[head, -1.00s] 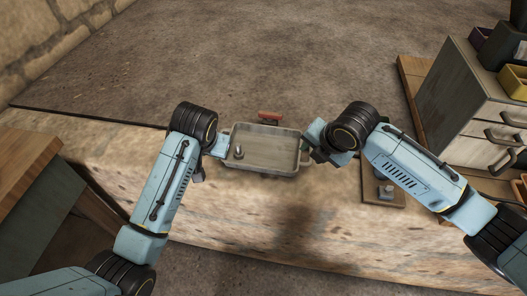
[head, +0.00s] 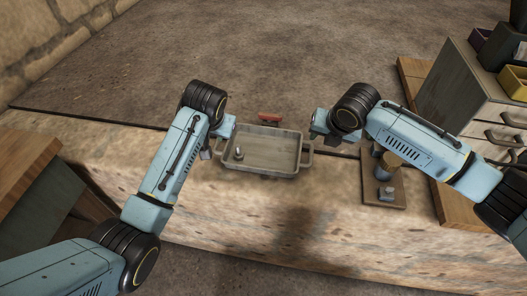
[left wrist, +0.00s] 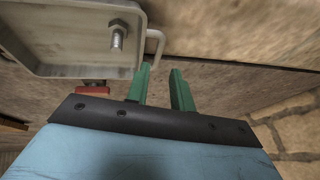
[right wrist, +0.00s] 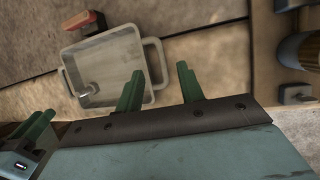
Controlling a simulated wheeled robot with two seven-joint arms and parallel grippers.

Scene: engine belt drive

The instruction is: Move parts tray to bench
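The grey parts tray (head: 268,165) sits on the stone bench, with a handle at each short end. A metal bolt (head: 239,152) stands in its left part; the bolt also shows in the left wrist view (left wrist: 117,36). My left gripper (left wrist: 160,80) is open, with its green fingers apart near the tray's left handle (left wrist: 155,45), and nothing is between them. In the head view both gripper tips are mostly hidden by my wrists.
A red-handled object (head: 270,117) lies just behind the tray. A wooden board (head: 397,190) with metal parts lies to the right. A drawer cabinet (head: 470,105) stands at the far right. The bench in front of the tray is clear.

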